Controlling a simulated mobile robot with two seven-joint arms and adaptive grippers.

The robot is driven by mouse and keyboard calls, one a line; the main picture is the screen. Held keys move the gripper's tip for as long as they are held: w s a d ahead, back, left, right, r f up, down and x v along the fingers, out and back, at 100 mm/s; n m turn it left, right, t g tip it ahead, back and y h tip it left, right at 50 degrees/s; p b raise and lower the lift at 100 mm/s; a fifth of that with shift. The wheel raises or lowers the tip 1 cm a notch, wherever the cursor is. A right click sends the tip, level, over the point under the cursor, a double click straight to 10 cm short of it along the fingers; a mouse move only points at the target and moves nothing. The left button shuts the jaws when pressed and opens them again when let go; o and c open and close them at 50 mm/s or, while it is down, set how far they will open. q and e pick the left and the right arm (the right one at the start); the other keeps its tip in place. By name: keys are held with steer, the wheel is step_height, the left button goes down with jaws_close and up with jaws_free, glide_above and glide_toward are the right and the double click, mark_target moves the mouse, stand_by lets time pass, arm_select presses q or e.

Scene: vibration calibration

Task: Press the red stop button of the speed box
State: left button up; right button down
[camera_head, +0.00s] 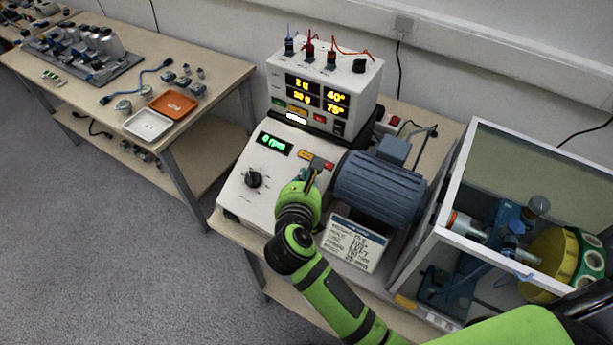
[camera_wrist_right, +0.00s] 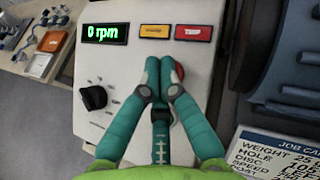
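The speed box (camera_head: 245,196) is a white sloped panel with a green "0 rpm" display (camera_head: 275,143) and a black knob (camera_head: 254,179). In the wrist view, the red stop button (camera_wrist_right: 179,72) shows as a round red edge, partly hidden behind the fingers of my right gripper (camera_wrist_right: 160,62). Those teal fingers come together at the tips, look shut and hold nothing. In the head view my right gripper (camera_head: 306,183) is over the panel's right part, hiding the button. Whether the tips touch the button I cannot tell. My left gripper is not in view.
A grey-blue motor (camera_head: 382,188) stands close right of my right gripper. A job card (camera_head: 354,242) lies in front of it. A meter unit (camera_head: 330,78) with lit displays is behind the speed box. A framed enclosure (camera_head: 448,205) stands at right.

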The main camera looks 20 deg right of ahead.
steer(key=r+p, duration=0.1)
steer(key=s+a+r+p, duration=0.1)
steer(key=r, duration=0.1)
steer(key=r+p, duration=0.1)
steer(key=shift+s+a+r+p, duration=0.25)
steer(key=shift+s+p, duration=0.05)
steer(key=shift+p, duration=0.05)
stand_by(0.7)
